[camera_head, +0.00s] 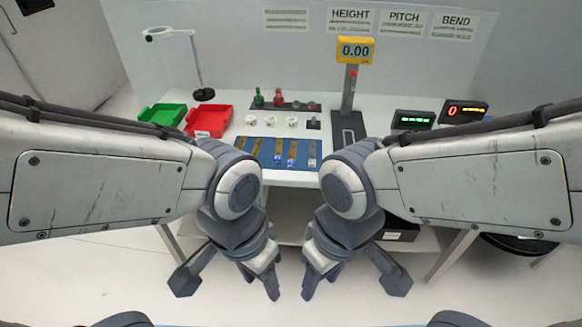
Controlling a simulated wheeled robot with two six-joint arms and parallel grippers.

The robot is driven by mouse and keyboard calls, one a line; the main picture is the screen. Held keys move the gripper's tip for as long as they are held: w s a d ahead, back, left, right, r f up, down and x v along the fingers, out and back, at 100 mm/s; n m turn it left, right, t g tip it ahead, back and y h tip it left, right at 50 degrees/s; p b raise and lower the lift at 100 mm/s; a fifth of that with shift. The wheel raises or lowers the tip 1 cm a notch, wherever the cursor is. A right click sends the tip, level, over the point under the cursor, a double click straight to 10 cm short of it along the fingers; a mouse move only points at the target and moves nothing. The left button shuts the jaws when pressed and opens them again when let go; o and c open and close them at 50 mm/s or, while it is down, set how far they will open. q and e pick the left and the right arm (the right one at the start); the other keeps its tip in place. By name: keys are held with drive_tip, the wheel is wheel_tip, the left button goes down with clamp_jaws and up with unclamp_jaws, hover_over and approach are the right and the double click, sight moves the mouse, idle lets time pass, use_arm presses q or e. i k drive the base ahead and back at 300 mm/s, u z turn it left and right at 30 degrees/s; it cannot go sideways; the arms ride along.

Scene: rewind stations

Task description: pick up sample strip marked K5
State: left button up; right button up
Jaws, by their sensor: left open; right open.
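Several narrow sample strips lie on a blue mat (265,158) at the table's front edge. They include a tan strip (278,149), another tan strip (292,150) and a greyish strip (312,150). Some have blue-and-white ends facing me. Their markings are too small to read, so I cannot tell which is K5. My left gripper (262,284) and my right gripper (313,284) hang low in front of the table, nearer to me than the mat. Both are open and empty, pointing downward, apart from the strips. My forearms hide parts of the table's sides.
A green bin (160,113) and a red bin (208,121) stand at the left. Behind the mat are white rings (270,121) and a dark rack (283,105). A post with a yellow display (356,50) rises at centre right. Two dark readouts (412,119) (463,111) stand right.

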sight(278, 159)
drive_tip(key=u, duration=0.55)
drive_tip(key=i, duration=1.1)
drive_tip(key=z, duration=0.15)
